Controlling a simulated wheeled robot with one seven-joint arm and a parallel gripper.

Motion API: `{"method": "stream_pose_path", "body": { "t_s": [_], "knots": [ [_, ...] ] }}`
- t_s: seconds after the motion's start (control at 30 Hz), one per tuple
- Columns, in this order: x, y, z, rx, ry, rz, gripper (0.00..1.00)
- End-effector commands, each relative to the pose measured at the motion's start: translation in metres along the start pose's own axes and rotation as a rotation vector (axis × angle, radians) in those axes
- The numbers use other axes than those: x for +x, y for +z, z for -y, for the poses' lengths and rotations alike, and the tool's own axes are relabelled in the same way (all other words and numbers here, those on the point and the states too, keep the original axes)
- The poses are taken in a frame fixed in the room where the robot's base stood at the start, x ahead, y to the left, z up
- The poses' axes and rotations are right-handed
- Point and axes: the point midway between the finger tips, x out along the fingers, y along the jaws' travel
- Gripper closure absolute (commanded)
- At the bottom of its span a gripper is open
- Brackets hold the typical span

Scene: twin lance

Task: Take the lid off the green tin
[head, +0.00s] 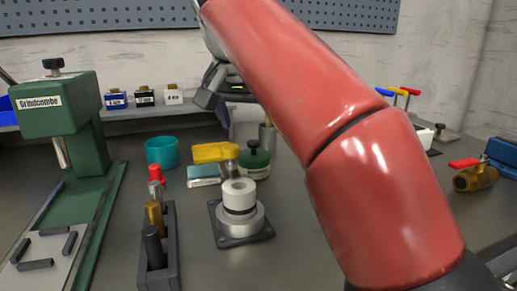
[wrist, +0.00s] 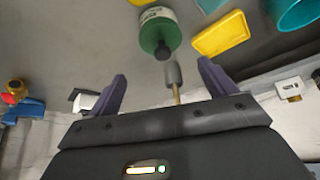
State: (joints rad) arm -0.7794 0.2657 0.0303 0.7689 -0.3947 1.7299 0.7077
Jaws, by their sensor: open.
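The green tin (head: 255,170) stands on the bench near the middle of the head view, with a dark round knob (head: 254,146) on its lid. The lid appears seated on it. The tin also shows at the top of the wrist view (wrist: 155,22), with its knob (wrist: 162,49) towards my gripper. My gripper (wrist: 164,84) is open, its two dark fingers wide apart and apart from the tin. In the head view my gripper (head: 212,98) is above and behind the tin, partly hidden by my red arm.
A yellow-topped item (head: 214,152) and a teal cup (head: 161,152) stand left of the tin. A white-topped round fixture (head: 239,193) stands in front. A grey-ended brass rod (wrist: 173,80) shows between my fingers in the wrist view. A green press (head: 62,120) stands at left.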

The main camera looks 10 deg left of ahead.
Motion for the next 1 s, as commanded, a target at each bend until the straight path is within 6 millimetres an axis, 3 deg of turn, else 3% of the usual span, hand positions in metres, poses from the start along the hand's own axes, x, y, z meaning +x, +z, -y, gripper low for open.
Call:
{"method": "stream_pose_path", "body": {
  "t_s": [0.5, 0.77, 1.0],
  "knots": [
    [0.065, 0.002, 0.005, 0.001, 0.002, 0.001, 0.16],
    [0.067, 0.001, 0.005, 0.001, 0.0, 0.0, 0.16],
    [0.067, 0.001, 0.005, 0.0, 0.0, 0.0, 0.48]
  ]
}}
